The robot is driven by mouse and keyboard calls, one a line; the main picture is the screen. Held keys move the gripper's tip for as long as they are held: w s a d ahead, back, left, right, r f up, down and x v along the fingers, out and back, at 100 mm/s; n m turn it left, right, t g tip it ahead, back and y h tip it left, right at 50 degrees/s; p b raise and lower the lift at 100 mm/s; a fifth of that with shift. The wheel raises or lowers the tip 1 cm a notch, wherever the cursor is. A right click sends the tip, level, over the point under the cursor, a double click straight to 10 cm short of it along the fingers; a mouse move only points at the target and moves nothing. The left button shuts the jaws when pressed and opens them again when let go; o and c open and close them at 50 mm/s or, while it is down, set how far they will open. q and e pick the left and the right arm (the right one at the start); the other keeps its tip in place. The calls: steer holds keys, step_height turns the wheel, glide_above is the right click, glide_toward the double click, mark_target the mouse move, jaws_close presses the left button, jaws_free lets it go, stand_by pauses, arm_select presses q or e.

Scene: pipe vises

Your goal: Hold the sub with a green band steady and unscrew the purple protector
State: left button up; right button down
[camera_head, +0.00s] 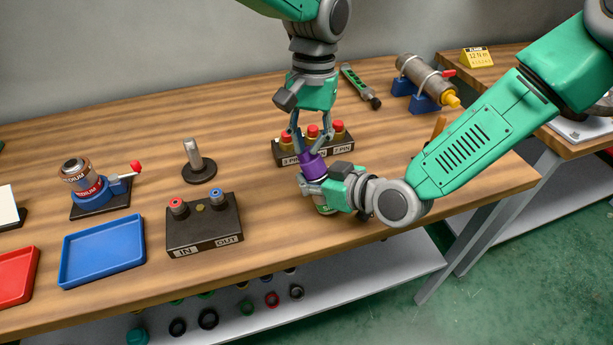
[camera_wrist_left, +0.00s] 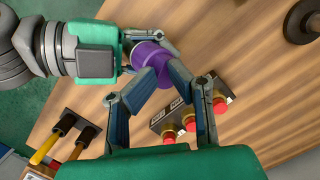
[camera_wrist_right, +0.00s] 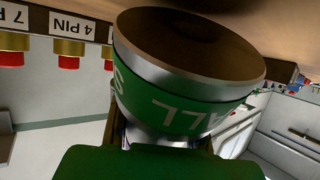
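The sub with a green band (camera_head: 325,209) shows in the head view below my right gripper. In the right wrist view it fills the middle, a silver body with a lettered green band (camera_wrist_right: 185,112) and a dark round end. My right gripper (camera_head: 326,188) is shut around its narrower silver part and holds it tilted above the table. The purple protector (camera_head: 313,166) is on the sub's upper end; it also shows in the left wrist view (camera_wrist_left: 146,56). My left gripper (camera_head: 310,150) comes from above with both fingertips against the protector; the contact is partly hidden.
A black stand with red-capped pin parts (camera_head: 285,157) is just behind the grippers. A black IN/OUT block (camera_head: 205,228), a blue tray (camera_head: 102,250), a blue vise (camera_head: 115,187) and a grey post (camera_head: 196,163) are to the left. The front table edge is close.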

arm_select(q)
jaws_close()
steer(key=n, duration=0.4)
steer(key=shift+w+a+h, duration=0.1)
steer(key=shift+w+h, duration=0.05)
steer(key=shift+h, duration=0.25)
steer(key=shift+f+n, duration=0.1)
steer(key=shift+n, duration=0.3)
steer(key=n, duration=0.3)
steer(key=shift+a, duration=0.1)
steer(key=shift+n+h, duration=0.3)
steer(key=shift+n, duration=0.6)
steer(key=shift+w, duration=0.1)
